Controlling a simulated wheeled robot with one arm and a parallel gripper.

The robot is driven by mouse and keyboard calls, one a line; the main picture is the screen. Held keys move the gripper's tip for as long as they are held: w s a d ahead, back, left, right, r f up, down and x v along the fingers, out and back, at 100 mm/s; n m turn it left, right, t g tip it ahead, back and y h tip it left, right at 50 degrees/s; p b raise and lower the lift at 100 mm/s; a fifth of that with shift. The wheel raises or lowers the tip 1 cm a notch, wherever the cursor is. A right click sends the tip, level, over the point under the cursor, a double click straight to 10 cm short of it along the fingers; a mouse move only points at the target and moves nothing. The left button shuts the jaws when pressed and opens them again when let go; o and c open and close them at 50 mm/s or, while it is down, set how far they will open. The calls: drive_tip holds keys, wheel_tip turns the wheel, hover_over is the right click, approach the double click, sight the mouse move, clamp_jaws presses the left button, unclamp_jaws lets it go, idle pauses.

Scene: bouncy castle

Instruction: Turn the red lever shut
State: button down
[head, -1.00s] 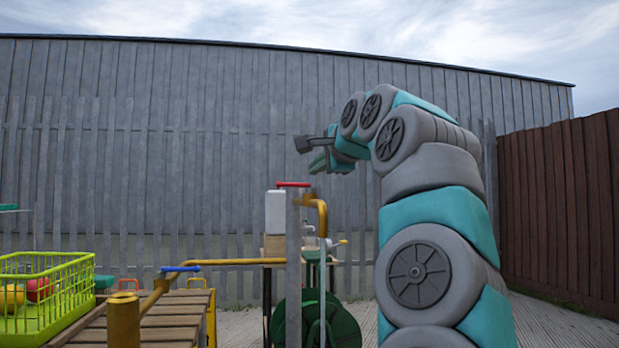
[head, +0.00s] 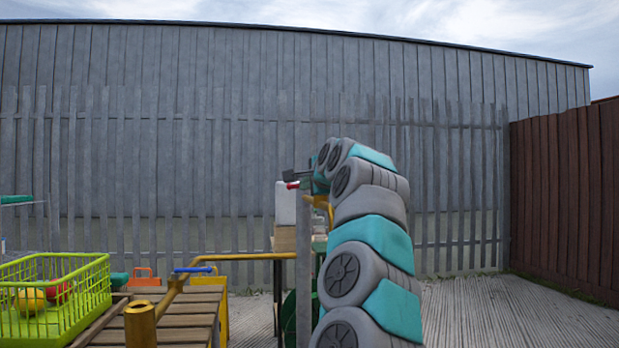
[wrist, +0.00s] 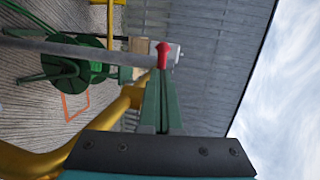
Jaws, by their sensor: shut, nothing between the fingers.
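The red lever (head: 293,185) shows in the head view as a short red end beside the top of a grey post (head: 303,250), with its rest hidden by my arm. In the wrist view the red lever (wrist: 164,54) is seen nearly end-on, at the end of the grey post, just beyond my fingertips. My gripper (wrist: 162,77) has its green fingers shut together with nothing between them. The fingertips are close to the lever; I cannot tell if they touch it. In the head view my fingers are mostly hidden at the lever.
A yellow pipe (head: 245,257) with a blue lever (head: 193,269) runs beside the slatted bench (head: 190,310). A green basket (head: 95,300) with balls stands at left. A white box (head: 286,203) is behind the post. A green reel (wrist: 75,72) lies below. Open ground is at right.

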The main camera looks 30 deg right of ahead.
idle(0.3)
drive_tip(key=shift+w+r+m+g+h, duration=0.1)
drive_tip(key=shift+w+m+g+h, duration=0.2)
drive_tip(key=shift+w+m+h, duration=0.7)
